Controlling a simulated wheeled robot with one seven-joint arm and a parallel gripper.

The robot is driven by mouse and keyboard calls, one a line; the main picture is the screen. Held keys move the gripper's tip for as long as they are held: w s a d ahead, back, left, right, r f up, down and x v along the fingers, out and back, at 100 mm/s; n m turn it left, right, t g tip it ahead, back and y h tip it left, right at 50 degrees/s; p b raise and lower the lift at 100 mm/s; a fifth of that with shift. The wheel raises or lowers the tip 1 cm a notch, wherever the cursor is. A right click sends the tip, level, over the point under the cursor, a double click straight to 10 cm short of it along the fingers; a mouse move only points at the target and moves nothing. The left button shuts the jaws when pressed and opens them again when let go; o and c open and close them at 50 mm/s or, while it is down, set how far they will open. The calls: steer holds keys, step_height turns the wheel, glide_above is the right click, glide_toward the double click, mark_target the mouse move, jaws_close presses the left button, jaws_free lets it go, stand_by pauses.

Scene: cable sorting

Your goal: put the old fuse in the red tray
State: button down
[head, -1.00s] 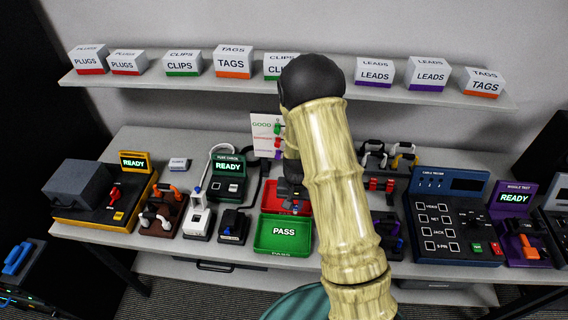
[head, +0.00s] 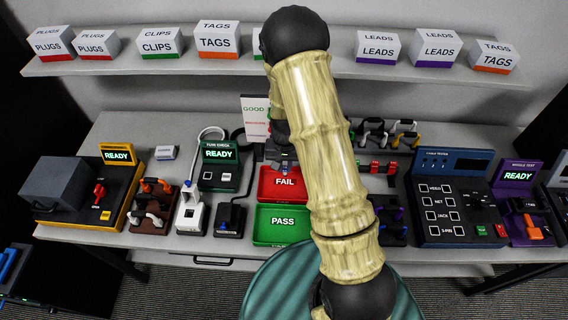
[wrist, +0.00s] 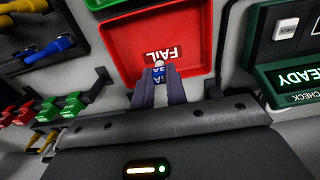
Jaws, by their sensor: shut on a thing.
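The fuse (wrist: 159,74), small with a blue 3A label and a pale end, is shut between the fingertips of my gripper (wrist: 158,90) in the wrist view. The red tray (wrist: 120,35), marked FAIL, lies beyond the fingertips there, and the fuse shows against its floor near one edge. In the head view the red tray (head: 268,195) sits behind a green tray, and its visible floor looks empty. My gripper (head: 280,156) is at the red tray's back edge, partly hidden by my arm. The fuse's height over the tray cannot be told.
The green PASS tray (head: 262,237) adjoins the red tray in front. A fuse check device (head: 220,172) reading READY stands left. A cable tester (head: 455,205) stands right. A GOOD sign card (head: 254,118) stands behind, under a shelf (head: 150,66) of labelled boxes.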

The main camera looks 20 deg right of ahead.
mark_target(285, 175)
steer(key=shift+f, duration=0.1)
steer(key=shift+f+b, duration=2)
steer(key=shift+f, duration=0.7)
steer(key=shift+f+b, duration=0.6)
steer(key=shift+f, duration=0.25)
stand_by(0.6)
steer(key=c, duration=0.8)
jaws_free()
steer(key=shift+o, duration=0.2)
steer(key=shift+r, duration=0.15)
steer(key=shift+r+p, duration=2.95)
steer(key=shift+r, duration=0.9)
